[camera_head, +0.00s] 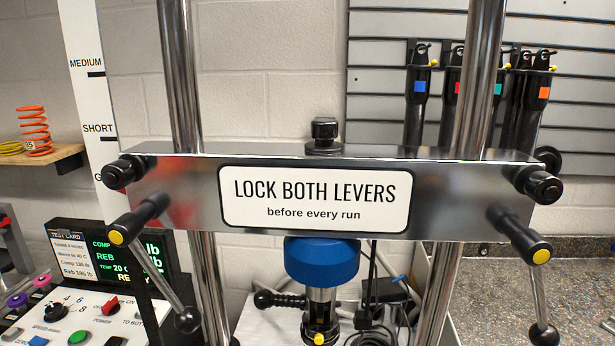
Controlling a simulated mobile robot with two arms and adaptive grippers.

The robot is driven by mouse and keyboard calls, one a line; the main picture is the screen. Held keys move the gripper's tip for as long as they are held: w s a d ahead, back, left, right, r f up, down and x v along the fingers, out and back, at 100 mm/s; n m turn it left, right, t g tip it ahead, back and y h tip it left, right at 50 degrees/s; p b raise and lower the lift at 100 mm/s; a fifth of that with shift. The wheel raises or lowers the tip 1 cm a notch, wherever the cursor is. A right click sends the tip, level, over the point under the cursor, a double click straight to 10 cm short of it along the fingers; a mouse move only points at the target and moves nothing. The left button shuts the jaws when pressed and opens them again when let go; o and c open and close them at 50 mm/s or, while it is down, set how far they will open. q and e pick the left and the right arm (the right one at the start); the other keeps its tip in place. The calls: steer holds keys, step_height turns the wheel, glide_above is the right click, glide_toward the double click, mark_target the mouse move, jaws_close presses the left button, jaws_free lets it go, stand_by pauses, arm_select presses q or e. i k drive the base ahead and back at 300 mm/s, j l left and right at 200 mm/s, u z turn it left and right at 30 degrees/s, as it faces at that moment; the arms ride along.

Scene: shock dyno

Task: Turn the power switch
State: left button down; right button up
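The power switch is a small red piece (110,303) on the white control panel (30,322) at the lower left. Print near it reads POWER and ON. It is too small to tell clearly which way it is set. I cannot make out either of my grippers in this view, and nothing is seen touching the switch.
A steel crossbar (440,190) with a lever sign and black levers spans the middle on two chrome columns. A lever (160,270) hangs close to the panel's right side. A lit display (135,255) stands behind the panel. A black knob (55,309) and green button (79,338) neighbour the switch.

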mark_target(111, 306)
steer(key=u, duration=1.3)
steer(key=j+z, duration=0.1)
steer(key=z, duration=0.45)
steer(key=j+z, duration=0.4)
steer(key=j, duration=0.35)
steer(key=j+z, duration=0.4)
steer(key=j, duration=0.8)
steer(key=k+j, duration=0.15)
steer(key=j, duration=0.3)
steer(key=j+z, duration=0.1)
steer(key=j, duration=0.4)
steer(key=k+j, duration=0.15)
steer(key=j, duration=0.3)
steer(key=k+j+z, duration=0.1)
steer(key=j, duration=0.35)
